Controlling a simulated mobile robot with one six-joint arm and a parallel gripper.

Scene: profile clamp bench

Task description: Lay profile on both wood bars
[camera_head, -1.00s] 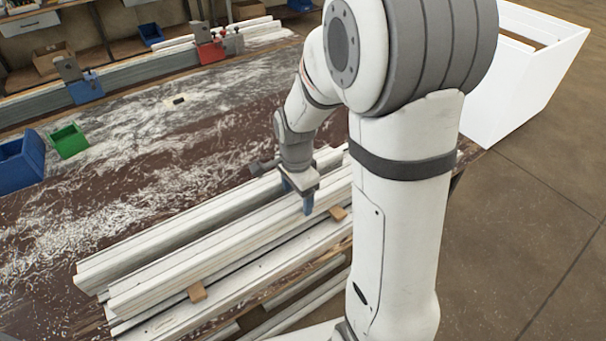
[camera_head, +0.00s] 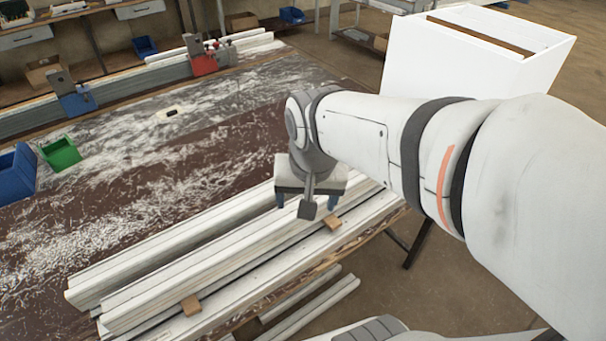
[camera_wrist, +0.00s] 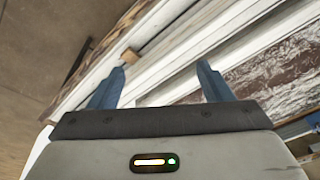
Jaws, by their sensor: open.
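Long white profiles lie side by side along the bench's front edge; the middle profile (camera_head: 215,256) is the one beneath my gripper in the head view. Two small wood bars show at its front side, a near-left one (camera_head: 190,305) and a right one (camera_head: 332,221). The profile seems to lie over their back ends, but its contact with them is hidden. My gripper (camera_head: 305,203) is open and empty above the right part of the profiles. In the wrist view, the blue fingers (camera_wrist: 162,68) are apart, with white profiles (camera_wrist: 165,62) beyond them and one wood bar (camera_wrist: 129,56) to the upper left.
Another white profile (camera_head: 150,262) lies behind. Two lower profiles (camera_head: 312,308) lie below the bench's front edge. Green (camera_head: 60,154) and blue (camera_head: 18,172) bins stand at the left. Blue (camera_head: 75,100) and red (camera_head: 205,60) clamps stand at the back.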

